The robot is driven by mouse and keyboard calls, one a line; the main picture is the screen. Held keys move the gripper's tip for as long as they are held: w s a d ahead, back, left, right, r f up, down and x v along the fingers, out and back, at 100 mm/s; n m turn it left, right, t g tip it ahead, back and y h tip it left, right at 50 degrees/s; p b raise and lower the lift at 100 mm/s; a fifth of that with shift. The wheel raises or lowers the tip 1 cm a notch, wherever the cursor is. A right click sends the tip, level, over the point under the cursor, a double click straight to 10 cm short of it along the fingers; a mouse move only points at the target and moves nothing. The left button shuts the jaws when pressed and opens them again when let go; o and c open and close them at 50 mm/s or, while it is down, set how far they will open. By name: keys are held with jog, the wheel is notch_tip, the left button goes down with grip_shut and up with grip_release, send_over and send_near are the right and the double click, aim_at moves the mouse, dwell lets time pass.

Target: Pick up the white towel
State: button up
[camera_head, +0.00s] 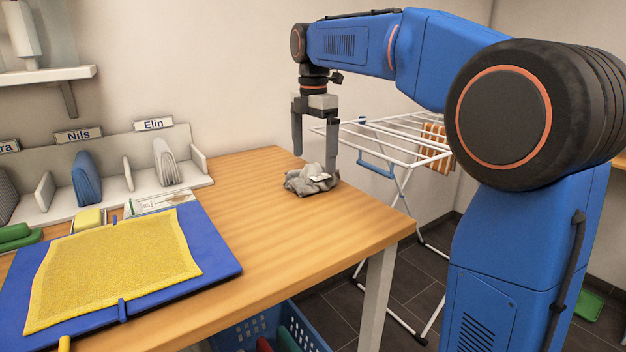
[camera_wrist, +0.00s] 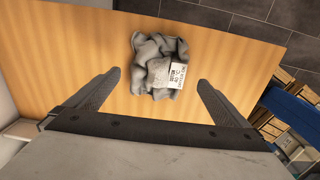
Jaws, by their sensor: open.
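A crumpled grey cloth (camera_head: 300,185) with a white label lies on the wooden table near its right edge. It also shows in the wrist view (camera_wrist: 146,52), where printing on the label is visible, partly "40 °C". My gripper (camera_head: 315,158) is open above this cloth, its two fingers pointing down. In the wrist view my gripper (camera_wrist: 159,80) has its fingers apart, one on each side of the cloth's near end, with nothing held. A folded white towel (camera_head: 164,163) stands upright in the rack under the "Elin" label.
A yellow cloth (camera_head: 115,262) lies flat on a blue board (camera_head: 215,250). A folded blue towel (camera_head: 86,180) stands in the rack (camera_head: 200,168) under "Nils". A drying rack (camera_head: 385,140) stands beyond the table (camera_head: 260,225). A blue basket (camera_head: 300,325) is below. Table around the grey cloth is clear.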

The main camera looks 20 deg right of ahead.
aim_at(313, 161)
jog(key=shift+w+f, duration=0.15)
jog(key=shift+f, duration=2.35)
jog(key=c, duration=1)
jog(key=shift+r, duration=0.1)
notch_tip(313, 161, up, 10)
jog(key=shift+f, duration=0.1)
